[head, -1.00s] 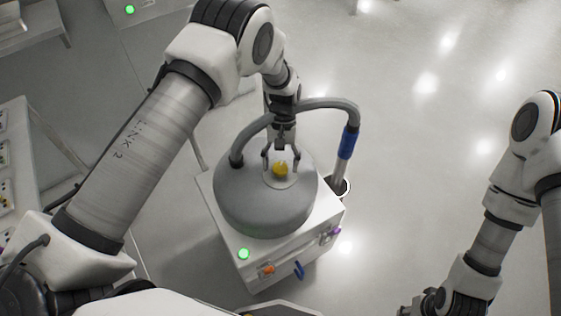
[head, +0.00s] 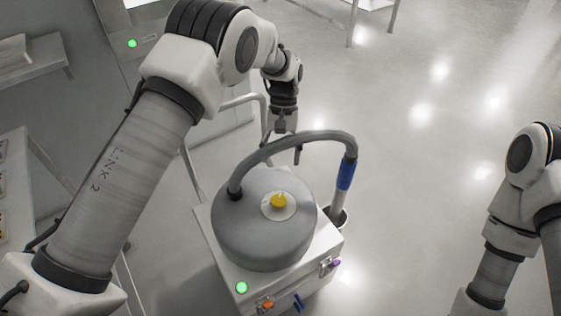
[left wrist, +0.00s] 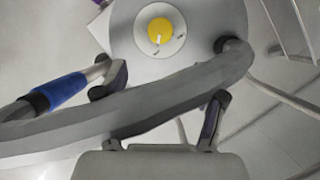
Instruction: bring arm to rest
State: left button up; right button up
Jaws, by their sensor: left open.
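My left arm comes in from the left in the head view, and its gripper (head: 282,150) hangs open and empty beyond the grey drum-shaped machine (head: 262,240). The arched grey hose (head: 290,140) crosses in front of part of it. In the left wrist view the open fingers (left wrist: 160,100) show on either side of the hose (left wrist: 150,103); whether they touch it I cannot tell. The yellow knob (head: 279,200) on the machine's lid stands free of the gripper; it also shows in the left wrist view (left wrist: 160,30). My right arm shows at the right, its gripper out of frame.
The machine sits on a white cabinet (head: 325,245) with a green light (head: 241,288). The hose's blue-banded end (head: 345,176) goes down into a cup (head: 337,217) at the cabinet's edge. Benches stand at the left. The floor (head: 430,150) at right is clear.

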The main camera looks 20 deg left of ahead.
pick_arm(q)
jog(key=s+a+f+g+p, duration=0.1)
jog(key=s+f, duration=0.2)
jog(key=s, duration=0.3)
jog(key=s+a+f+g+p, duration=0.1)
jog(key=s+a+f, duration=0.1)
jog(key=s+f, duration=0.2)
jog(key=s+a+f+g+p, duration=0.1)
jog(key=s+a+f, duration=0.1)
jog(key=s, duration=0.5)
jog(key=shift+s+a+f+n, duration=0.1)
jog(key=shift+s+f+n, duration=0.3)
jog(key=shift+f, duration=0.3)
jog(key=s+a+f+m+t+p, duration=0.1)
jog(key=s+a+f+t, duration=0.1)
jog(key=s, duration=0.8)
jog(key=s+a+f+m+t+p, duration=0.1)
jog(key=s+a+f, duration=0.1)
jog(key=s, duration=0.7)
jog(key=w+t, duration=0.4)
jog(key=shift+w+d+r+m+t+y, duration=0.15)
jog(key=shift+w+r+m+t+y, duration=0.15)
jog(key=shift+w+y, duration=0.1)
